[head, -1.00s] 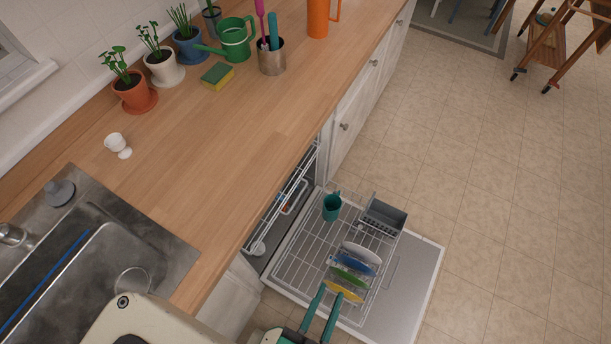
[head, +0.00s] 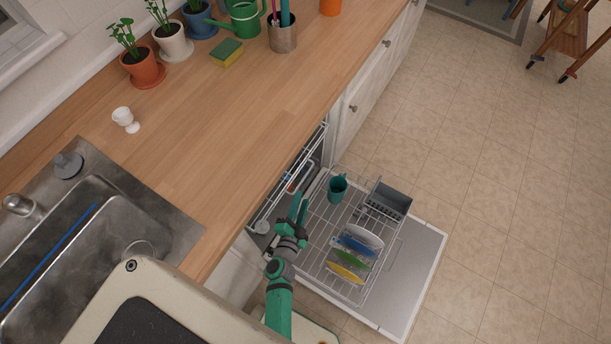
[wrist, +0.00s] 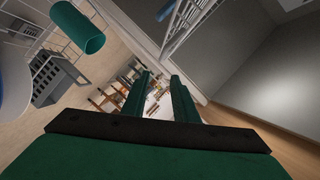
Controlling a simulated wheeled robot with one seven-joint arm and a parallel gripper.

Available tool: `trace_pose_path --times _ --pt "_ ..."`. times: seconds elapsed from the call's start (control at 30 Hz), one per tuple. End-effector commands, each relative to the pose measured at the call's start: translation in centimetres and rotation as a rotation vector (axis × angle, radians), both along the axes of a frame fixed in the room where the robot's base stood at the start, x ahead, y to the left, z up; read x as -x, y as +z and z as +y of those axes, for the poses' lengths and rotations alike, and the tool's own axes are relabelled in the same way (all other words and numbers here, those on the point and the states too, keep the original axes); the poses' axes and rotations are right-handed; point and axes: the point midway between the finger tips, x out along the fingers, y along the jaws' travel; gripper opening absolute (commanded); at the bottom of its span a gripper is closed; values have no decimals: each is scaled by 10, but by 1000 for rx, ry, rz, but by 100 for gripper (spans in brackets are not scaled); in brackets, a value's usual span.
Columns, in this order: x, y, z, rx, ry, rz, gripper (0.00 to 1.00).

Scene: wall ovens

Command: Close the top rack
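The top rack (head: 308,151) is a white wire rack. In the head view its front edge shows just below the wooden counter edge, and the rest is hidden under the counter. White wires, apparently of this rack, show at the top of the wrist view (wrist: 188,22). My gripper (head: 299,200) is in front of the top rack's near half and above the lower rack. Its two green fingers stand apart with an empty gap between them in the wrist view (wrist: 157,84). I cannot tell whether a finger touches the rack.
The lower rack (head: 318,235) is pulled out over the lowered door (head: 418,262). It holds a teal mug (head: 338,188), several plates (head: 351,257) and a grey cutlery basket (head: 388,200). The counter (head: 215,125) overhangs the opening.

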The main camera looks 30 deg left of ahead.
Motion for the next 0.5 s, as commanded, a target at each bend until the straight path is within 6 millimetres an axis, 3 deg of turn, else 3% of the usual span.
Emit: trace_pose_path --times 0.2,0.37,0.5 --pt "-17 -10 19 -39 9 19 26" --pt "-28 -13 23 -42 10 19 26" --pt "-49 -17 27 -40 7 18 26"
